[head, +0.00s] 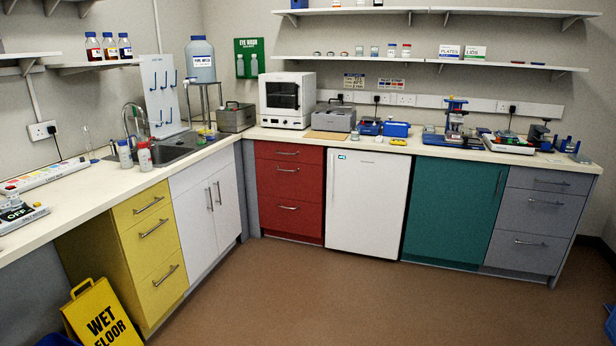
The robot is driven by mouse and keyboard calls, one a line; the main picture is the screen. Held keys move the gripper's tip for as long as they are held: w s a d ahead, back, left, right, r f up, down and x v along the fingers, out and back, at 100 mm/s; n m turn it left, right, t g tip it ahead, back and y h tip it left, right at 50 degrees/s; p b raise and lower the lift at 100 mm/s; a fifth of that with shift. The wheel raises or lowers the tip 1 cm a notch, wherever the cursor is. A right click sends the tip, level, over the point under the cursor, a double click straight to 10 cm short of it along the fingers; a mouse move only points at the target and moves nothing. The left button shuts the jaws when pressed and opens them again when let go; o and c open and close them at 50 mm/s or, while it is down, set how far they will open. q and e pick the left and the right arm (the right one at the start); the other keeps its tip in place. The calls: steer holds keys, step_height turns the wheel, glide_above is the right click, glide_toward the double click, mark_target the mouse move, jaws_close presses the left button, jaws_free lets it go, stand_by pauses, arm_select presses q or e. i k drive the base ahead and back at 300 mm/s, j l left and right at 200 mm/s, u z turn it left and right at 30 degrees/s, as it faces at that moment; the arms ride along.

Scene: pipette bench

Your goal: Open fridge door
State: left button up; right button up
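A white under-counter fridge (366,205) stands beneath the bench in the head view, between the red drawers and the teal cupboard. Its door is shut and its front looks flat. A small blue logo or display shows at the door's top left. Neither of my grippers is in view.
The brown floor (300,285) in front of the fridge is clear. Red drawers (289,191) stand left of it, a teal cupboard (453,210) right. A yellow wet-floor sign (101,315) stands at the lower left. Instruments crowd the pale worktop (385,143).

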mark_target(367, 190)
steer(key=i+u, duration=0.15)
steer(key=i, duration=3.6)
